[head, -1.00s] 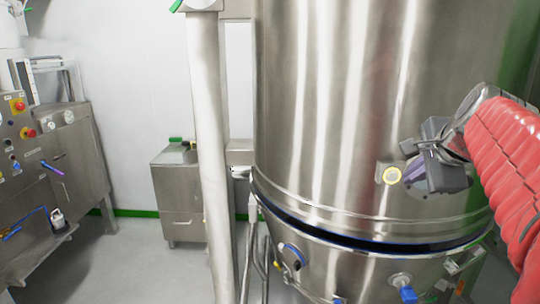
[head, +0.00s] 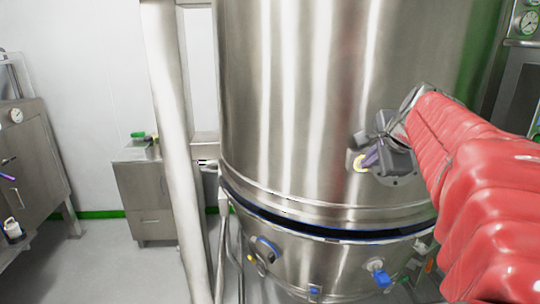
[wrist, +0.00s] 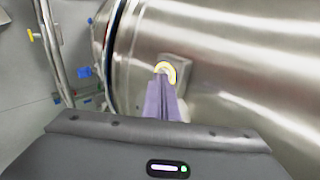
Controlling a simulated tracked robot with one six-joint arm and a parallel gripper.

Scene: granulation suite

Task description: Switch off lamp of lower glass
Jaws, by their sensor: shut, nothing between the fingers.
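A small round yellow-ringed fitting (head: 360,164), which I take to be the lamp switch, sits on the lower part of the big steel vessel (head: 290,90). In the wrist view the yellow ring (wrist: 164,67) sits on a small square plate, partly covered by my fingers. My gripper (head: 369,160) is shut and empty. The glass itself is not clearly seen behind my gripper.
Below the vessel's dark seam are a blue valve knob (head: 381,277) and pipes. A white column (head: 172,120) stands left of the vessel. A steel cabinet (head: 145,200) is farther back, with open floor in front of it.

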